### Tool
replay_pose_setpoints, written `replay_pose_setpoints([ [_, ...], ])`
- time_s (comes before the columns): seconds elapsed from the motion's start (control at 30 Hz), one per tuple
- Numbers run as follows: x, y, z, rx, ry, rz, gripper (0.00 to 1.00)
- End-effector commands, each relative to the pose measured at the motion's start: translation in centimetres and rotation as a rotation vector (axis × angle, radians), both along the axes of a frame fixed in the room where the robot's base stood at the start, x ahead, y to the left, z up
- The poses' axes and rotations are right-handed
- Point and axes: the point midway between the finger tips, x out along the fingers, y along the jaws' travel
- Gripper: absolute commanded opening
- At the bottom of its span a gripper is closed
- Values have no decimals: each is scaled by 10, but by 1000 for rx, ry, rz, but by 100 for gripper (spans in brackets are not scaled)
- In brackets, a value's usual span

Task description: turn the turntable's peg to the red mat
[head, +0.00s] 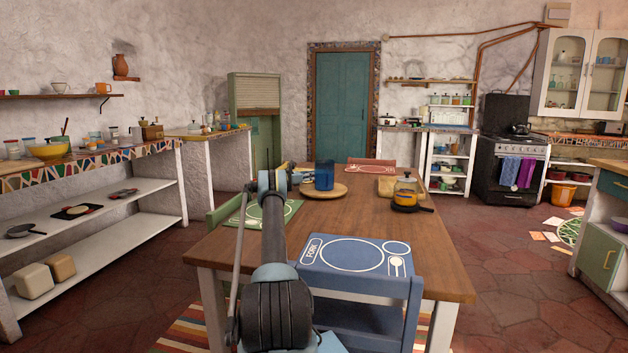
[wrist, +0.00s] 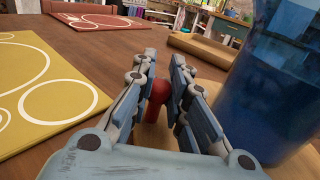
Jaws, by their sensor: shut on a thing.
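A round wooden turntable (head: 338,192) lies on the far half of the table with a blue cup (head: 324,175) standing on it. The cup fills the right of the wrist view (wrist: 275,85). In the wrist view my gripper (wrist: 158,82) is shut on the red peg (wrist: 157,93), which sits between its fingers above the turntable's tan surface (wrist: 150,138). In the head view my gripper is beside the turntable's left edge, and the peg is hidden. The red mat (head: 371,165) lies at the table's far end, and at the wrist view's top left (wrist: 98,27).
A green mat (head: 283,209) lies left of the turntable and a blue mat (head: 325,254) at the near edge. A jar (head: 405,189) and a wooden board (head: 386,187) stand to the right. Chairs surround the table.

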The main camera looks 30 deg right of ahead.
Motion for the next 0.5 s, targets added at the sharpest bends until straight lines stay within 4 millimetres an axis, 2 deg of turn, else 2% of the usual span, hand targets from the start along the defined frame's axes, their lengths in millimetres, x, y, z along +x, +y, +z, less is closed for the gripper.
replay_pose_setpoints([
  [0.3,-1,-2,0,1,0,-4,0],
  [0.33,-1,-2,0,1,0,-4,20],
  [0.4,-1,-2,0,1,0,-3,36],
  [0.5,-1,-1,0,0,0,-3,37],
])
